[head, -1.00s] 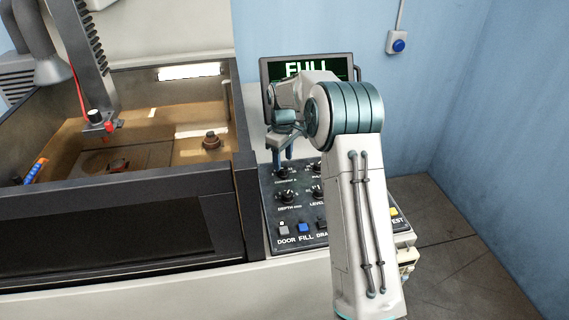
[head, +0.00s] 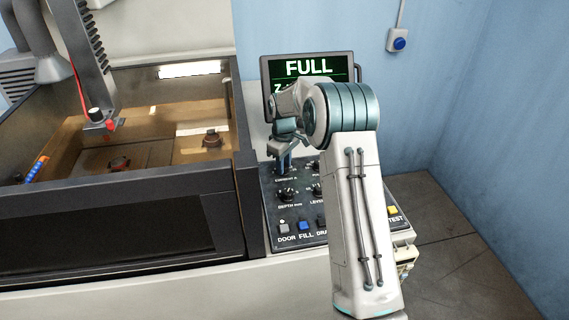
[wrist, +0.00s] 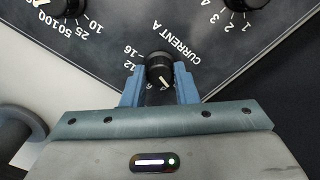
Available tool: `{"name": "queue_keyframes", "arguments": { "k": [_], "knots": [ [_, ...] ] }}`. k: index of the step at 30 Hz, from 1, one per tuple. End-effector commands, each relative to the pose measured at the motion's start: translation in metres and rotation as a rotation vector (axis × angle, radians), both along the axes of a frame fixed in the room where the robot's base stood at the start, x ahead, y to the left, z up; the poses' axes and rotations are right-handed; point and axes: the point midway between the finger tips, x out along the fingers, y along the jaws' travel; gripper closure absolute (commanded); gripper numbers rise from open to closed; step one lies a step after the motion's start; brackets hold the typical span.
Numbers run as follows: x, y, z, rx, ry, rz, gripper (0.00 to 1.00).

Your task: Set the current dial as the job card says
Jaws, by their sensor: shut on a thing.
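The current dial (wrist: 160,70) is a black knob with a pale pointer line, next to the label CURRENT A in the wrist view. Marks such as 12 and 16 show on its left side; others are covered by my fingers. My gripper (wrist: 160,88) has its blue fingers on both sides of the knob and is shut on it. In the head view my gripper (head: 284,164) points down at the upper left of the control panel (head: 268,222), and the dial is hidden there. I see no job card.
The depth dial (head: 287,194) sits just below, with a level dial to its right. Buttons, including a blue FILL button (head: 304,227), line the panel's front. The screen (head: 309,69) behind reads FULL. A tank with dark walls (head: 215,180) stands at left.

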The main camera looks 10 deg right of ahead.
Motion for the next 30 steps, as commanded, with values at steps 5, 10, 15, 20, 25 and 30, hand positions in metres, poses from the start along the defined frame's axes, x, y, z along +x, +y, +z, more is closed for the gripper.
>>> {"name": "queue_keyframes", "arguments": {
  "k": [5,10,15,20,25,30],
  "knots": [
    [0.0002,-0.0005,-0.0002,-0.002,-0.001,-0.048,0.96],
    [0.0005,0.0001,-0.0005,-0.003,-0.003,-0.145,0.96],
    [0.0005,0.0005,-0.0004,-0.002,-0.002,-0.289,0.96],
    [0.0004,0.001,-0.0002,-0.002,-0.002,-0.442,0.96],
    [0.0007,0.0008,0.0001,-0.002,-0.002,-0.602,0.96],
    [0.0008,0.0011,0.0006,-0.001,-0.003,-0.749,0.96]
  ]
}}
